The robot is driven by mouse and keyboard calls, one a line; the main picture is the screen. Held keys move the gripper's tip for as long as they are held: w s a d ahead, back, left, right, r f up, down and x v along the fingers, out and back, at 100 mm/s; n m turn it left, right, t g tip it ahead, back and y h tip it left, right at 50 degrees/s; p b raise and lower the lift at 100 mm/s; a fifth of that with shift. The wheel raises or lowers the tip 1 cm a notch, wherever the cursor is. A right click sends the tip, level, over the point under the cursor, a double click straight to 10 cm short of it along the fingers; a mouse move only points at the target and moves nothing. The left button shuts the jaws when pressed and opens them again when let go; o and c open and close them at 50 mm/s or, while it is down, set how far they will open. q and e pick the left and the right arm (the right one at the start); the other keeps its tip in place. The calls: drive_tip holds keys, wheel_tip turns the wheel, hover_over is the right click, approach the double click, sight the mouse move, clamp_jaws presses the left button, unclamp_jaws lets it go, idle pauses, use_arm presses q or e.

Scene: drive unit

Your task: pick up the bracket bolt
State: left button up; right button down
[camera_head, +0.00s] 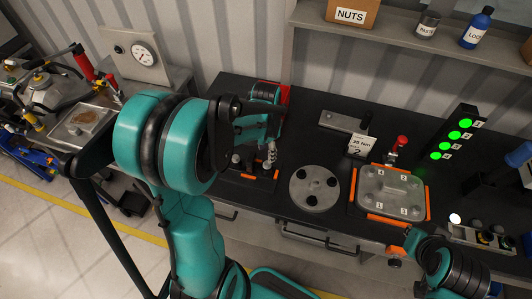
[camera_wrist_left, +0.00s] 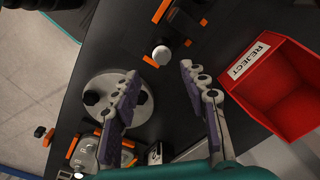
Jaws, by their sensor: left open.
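A bolt with a round, silvery head (camera_wrist_left: 162,55), which looks like the bracket bolt, stands on a dark fixture with orange clamps (camera_wrist_left: 178,22) in the left wrist view. My left gripper (camera_wrist_left: 158,74) is open, its two purple-padded fingers spread with nothing between them. The bolt head shows just past the fingertips, apart from both. In the head view my left gripper (camera_head: 270,156) hangs over the bench by the orange-edged fixture (camera_head: 262,186), partly hidden by my left arm. My right gripper cannot be made out.
A red reject bin (camera_wrist_left: 283,88) stands close to the gripper's right finger in the wrist view. A round grey plate (camera_head: 315,188) with dark knobs and an orange-framed cover (camera_head: 391,194) sit on the black bench. A lit green indicator (camera_head: 450,136) stands at the right.

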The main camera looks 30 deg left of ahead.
sight(267, 163)
use_arm(q)
drive_tip(key=shift+w+a, duration=0.1)
drive_tip(key=shift+a, duration=0.15)
drive_tip(key=shift+f, duration=0.35)
drive_tip(key=f, duration=0.3)
drive_tip(key=f+b, duration=0.1)
drive_tip(key=f, duration=0.3)
drive_tip(key=shift+w+d+f, duration=0.1)
drive_tip(key=shift+w+d, duration=0.05)
drive_tip(key=shift+w, duration=0.05)
clamp_jaws()
